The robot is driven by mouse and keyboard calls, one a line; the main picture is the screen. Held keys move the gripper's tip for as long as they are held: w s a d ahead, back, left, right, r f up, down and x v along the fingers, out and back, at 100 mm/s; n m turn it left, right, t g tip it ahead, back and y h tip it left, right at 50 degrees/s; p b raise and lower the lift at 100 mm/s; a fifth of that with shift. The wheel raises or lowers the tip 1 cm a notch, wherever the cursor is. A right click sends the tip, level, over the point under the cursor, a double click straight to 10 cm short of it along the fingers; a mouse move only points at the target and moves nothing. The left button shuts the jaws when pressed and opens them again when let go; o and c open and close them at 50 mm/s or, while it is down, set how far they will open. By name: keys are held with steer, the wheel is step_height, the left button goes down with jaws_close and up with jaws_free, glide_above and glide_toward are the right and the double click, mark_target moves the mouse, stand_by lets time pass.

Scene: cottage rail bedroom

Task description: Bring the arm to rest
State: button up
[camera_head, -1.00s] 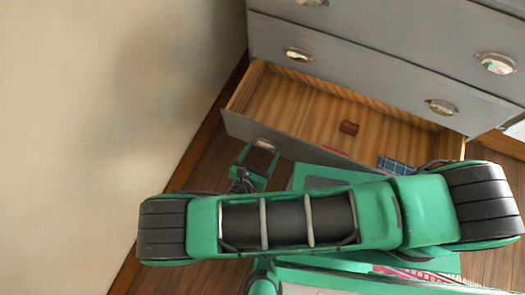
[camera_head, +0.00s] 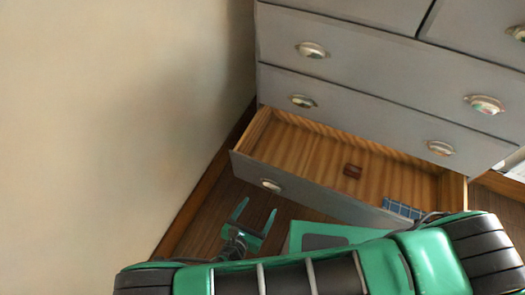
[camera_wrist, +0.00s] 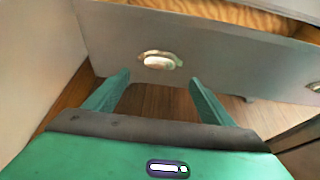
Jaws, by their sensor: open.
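My gripper (camera_head: 257,218) is open and empty, its two green fingers spread apart in front of the open bottom drawer (camera_head: 330,193) of a grey dresser. In the wrist view my gripper (camera_wrist: 157,88) points at the drawer's front, with the metal cup handle (camera_wrist: 160,60) showing beyond and between the fingertips. The fingers look apart from the handle. My green arm crosses the bottom of the head view and hides part of the floor.
The grey dresser (camera_head: 370,90) has closed drawers above. A beige wall (camera_head: 110,110) stands at left. Wooden floor (camera_head: 205,215) shows between wall and drawer.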

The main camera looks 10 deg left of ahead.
steer(key=w+d+r+m+g+h, duration=0.2)
steer(key=w+d+r+m+g, duration=0.3)
steer(key=w+d+r+m, duration=0.45)
steer(key=w+d+r+m+g+h, duration=0.2)
steer(key=w+d+r+m+g, duration=0.4)
steer(key=r, duration=0.6)
steer(key=w+d+r+m+g+y, duration=0.2)
steer(key=d+r+m, duration=0.9)
steer(key=d, duration=0.4)
steer(key=s+d+r+m+g+y, duration=0.1)
steer(key=s+d+r+m+y, duration=0.25)
steer(key=s+d+r, duration=0.45)
steer(key=s+d+r+m+y, duration=0.1)
steer(key=s+d+r+m, duration=0.1)
steer(key=s+d+m, duration=0.2)
steer(key=s+d+r+m+t+y, duration=0.1)
steer(key=s+d+r+m, duration=0.2)
steer(key=s, duration=0.6)
steer(key=shift+d+r+m+y, duration=0.35)
steer(key=shift+d+m, duration=0.45)
steer(key=shift+m, duration=0.2)
steer(key=shift+s, duration=0.1)
